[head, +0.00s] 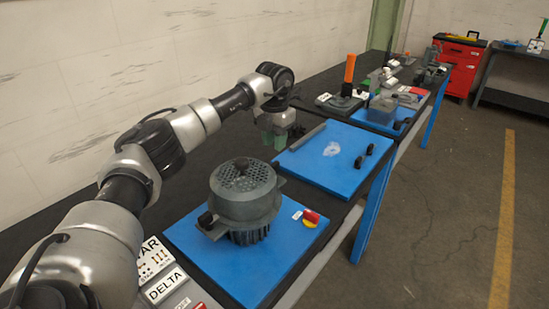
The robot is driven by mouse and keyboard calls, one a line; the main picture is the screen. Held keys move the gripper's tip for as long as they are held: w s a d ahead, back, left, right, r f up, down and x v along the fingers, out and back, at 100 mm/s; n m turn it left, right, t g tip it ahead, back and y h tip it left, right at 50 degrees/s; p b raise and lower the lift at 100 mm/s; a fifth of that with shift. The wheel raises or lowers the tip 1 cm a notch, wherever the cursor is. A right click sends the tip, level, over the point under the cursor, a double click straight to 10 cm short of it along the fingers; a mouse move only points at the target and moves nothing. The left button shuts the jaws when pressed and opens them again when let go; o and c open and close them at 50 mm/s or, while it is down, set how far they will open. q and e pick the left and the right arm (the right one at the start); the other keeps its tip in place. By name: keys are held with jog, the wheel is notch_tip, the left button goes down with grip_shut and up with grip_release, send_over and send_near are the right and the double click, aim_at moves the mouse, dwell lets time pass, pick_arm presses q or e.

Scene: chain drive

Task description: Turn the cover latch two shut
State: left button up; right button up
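A dark grey round housing with a perforated cover (243,178) and a black knob on top stands on a blue mat (190,238). A black latch-like knob (206,220) sticks out at its front left side. A small dark lug (280,182) shows at its right side. I cannot tell which of these is latch two, or whether it is shut. My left gripper (274,142) is behind and above the housing, apart from it, pointing down. Its greenish fingertips look apart, with nothing seen between them. My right gripper is not in view.
A red and yellow switch (311,217) sits on the mat right of the housing. Farther back, a second blue mat (310,170) holds a clear piece and dark handles (365,156). An orange-handled tool (350,70) stands beyond. Labelled plates lie at the front left.

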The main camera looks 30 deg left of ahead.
aim_at(274, 163)
pick_arm(q)
notch_tip(274, 163, up, 4)
jog(key=shift+r, duration=0.1)
dwell(0.5)
